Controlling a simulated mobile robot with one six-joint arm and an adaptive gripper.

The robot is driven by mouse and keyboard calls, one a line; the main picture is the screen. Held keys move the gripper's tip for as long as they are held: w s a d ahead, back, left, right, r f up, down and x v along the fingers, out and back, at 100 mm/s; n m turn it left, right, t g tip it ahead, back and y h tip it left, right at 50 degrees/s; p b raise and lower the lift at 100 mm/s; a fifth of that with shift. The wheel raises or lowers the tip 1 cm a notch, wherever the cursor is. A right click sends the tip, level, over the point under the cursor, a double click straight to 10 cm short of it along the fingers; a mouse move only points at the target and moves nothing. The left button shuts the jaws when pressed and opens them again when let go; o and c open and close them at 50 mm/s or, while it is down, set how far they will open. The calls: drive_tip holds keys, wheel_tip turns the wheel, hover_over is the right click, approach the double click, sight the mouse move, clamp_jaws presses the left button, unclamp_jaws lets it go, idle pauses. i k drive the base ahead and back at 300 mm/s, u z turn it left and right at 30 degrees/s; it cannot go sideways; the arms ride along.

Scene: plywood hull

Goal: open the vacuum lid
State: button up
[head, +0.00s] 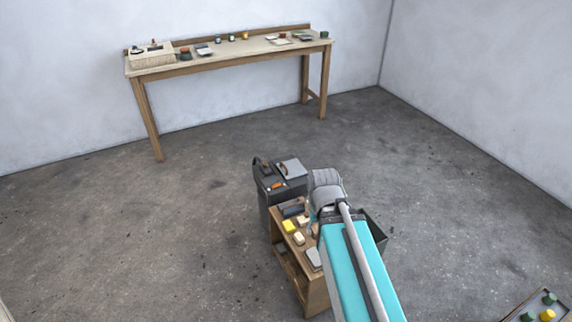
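A dark grey box-shaped unit (268,205), which looks like the vacuum, stands on the floor at the far end of a small wooden cart. Its top has a black handle at the left, a small orange part (277,185) and a lighter grey panel (291,168). I cannot tell which part is the lid or whether it is shut. My teal and grey arm reaches in from the lower right and ends just right of the unit. My gripper's fingers are hidden behind the arm, so their state and any contact do not show.
The wooden cart (314,290) carries yellow and cream blocks and grey items. A dark bin (375,236) is partly behind my arm. A long workbench (225,55) with small items stands along the back wall. A tray (520,309) is at lower right. The floor at left is clear.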

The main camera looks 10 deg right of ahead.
sight(291, 169)
drive_tip(key=u, duration=0.1)
drive_tip(key=i, duration=1)
drive_tip(key=z, duration=0.1)
